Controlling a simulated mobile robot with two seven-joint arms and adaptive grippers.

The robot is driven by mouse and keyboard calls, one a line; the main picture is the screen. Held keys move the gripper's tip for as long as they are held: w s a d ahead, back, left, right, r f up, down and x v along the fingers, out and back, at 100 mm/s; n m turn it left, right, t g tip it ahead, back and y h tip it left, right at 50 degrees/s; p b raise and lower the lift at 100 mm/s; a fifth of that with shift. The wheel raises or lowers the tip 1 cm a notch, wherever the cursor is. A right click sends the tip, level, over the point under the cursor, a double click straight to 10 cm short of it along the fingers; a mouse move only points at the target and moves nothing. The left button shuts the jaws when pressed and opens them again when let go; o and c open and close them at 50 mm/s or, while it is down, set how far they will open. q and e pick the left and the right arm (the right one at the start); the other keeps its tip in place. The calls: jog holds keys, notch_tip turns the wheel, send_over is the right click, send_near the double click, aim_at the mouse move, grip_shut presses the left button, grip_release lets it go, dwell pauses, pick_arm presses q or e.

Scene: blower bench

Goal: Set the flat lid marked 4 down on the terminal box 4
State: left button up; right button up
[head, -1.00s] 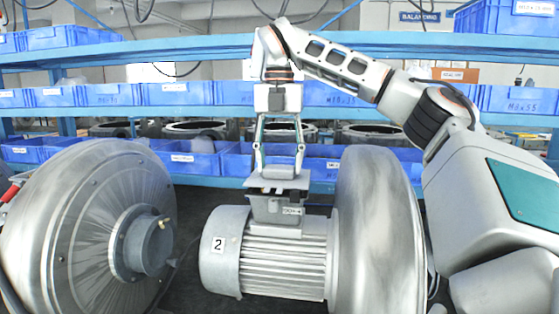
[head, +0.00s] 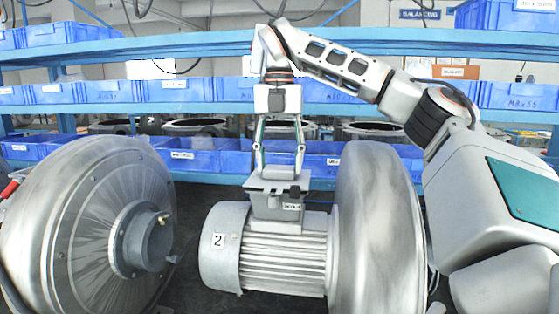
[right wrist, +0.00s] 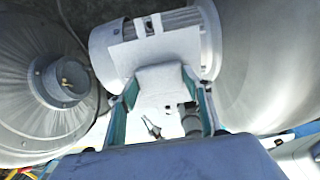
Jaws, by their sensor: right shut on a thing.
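My right gripper (head: 278,172) is shut on the raised grip block of the flat grey lid (head: 262,187). The lid lies level right over the grey terminal box (head: 276,211) on top of the motor. It looks to be touching the box rim or a hair above it; I cannot tell which. A small label shows on the box front, too small to read surely. In the right wrist view the gripper (right wrist: 163,105) holds the lid (right wrist: 125,57) above the motor, hiding the box. The lid's number does not show. My left gripper is out of view.
The finned motor (head: 285,262), marked 2, joins a large blower housing (head: 378,235) close on the right. Another round blower housing (head: 85,225) stands at left, with a gap between. Behind are blue shelves with blue bins (head: 190,157).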

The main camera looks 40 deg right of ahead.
aim_at(279, 168)
jog(key=shift+f, duration=0.25)
jog(key=o, duration=1.3)
jog(key=shift+c, duration=0.2)
notch_tip(279, 168, up, 12)
